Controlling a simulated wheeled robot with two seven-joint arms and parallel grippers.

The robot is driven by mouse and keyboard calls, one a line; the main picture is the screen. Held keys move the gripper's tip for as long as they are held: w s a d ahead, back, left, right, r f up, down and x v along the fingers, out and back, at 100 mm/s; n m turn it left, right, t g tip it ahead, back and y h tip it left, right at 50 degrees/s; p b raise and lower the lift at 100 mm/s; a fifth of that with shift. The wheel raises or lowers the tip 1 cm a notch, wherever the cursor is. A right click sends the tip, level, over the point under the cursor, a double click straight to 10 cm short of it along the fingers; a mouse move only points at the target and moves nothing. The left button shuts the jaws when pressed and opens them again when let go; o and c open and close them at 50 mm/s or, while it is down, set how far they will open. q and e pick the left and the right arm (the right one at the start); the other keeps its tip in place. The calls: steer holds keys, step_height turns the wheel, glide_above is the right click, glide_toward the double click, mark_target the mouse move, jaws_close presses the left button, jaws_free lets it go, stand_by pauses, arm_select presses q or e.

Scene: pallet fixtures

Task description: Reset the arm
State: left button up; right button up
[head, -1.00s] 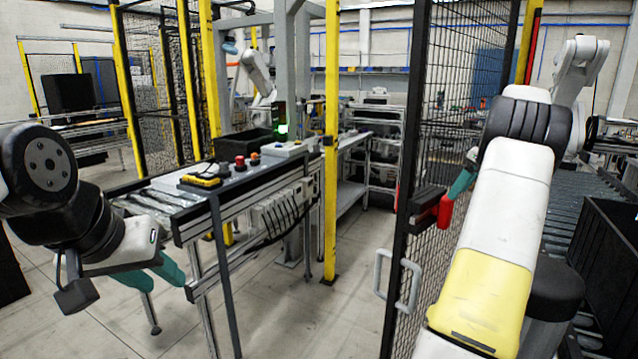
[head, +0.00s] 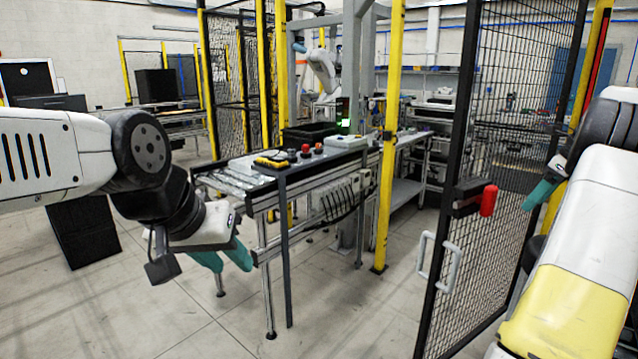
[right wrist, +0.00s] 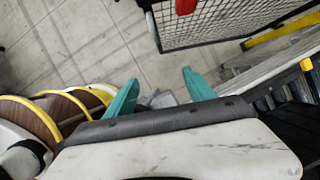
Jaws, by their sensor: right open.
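My left gripper (head: 222,259) hangs at the left of the head view, its teal fingers pointing down and to the right, in front of the conveyor table. The fingers look empty; their gap is hard to judge from this side. My right gripper (head: 541,193) is partly hidden behind my right arm at the right of the head view, near the mesh gate. In the right wrist view my right gripper (right wrist: 160,88) has its two teal fingers spread apart, with nothing held between them.
A mesh gate (head: 500,190) with a red handle part (head: 489,200) stands close to my right arm. A conveyor table (head: 262,197) with a yellow device (head: 273,159) and a black bin (head: 309,134) is ahead. A yellow post (head: 388,150) stands beside it. Open floor lies in between.

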steer(key=s+a+r+n, duration=0.25)
steer(key=a+n, duration=0.25)
steer(key=a, duration=0.4)
steer(key=s+a+r+n, duration=0.2)
steer(key=a+r+n, duration=0.25)
steer(key=a, duration=0.45)
steer(key=s+a+r+n, duration=0.25)
steer(key=a+n, duration=0.25)
steer(key=a, duration=0.4)
steer(key=s+a+f+n+t, duration=0.1)
steer(key=s+a+f+n, duration=0.3)
steer(key=s+a+n, duration=0.3)
steer(key=s+a+f+n+t, duration=0.1)
steer(key=s+a+f+n, duration=0.3)
steer(key=s+a+n, duration=0.3)
steer(key=s+n, duration=0.1)
steer(key=s, duration=0.4)
steer(key=shift+a, duration=0.35)
steer(key=shift+s+f+n, duration=0.1)
steer(key=shift+s+n, duration=0.05)
steer(key=shift+n, duration=0.1)
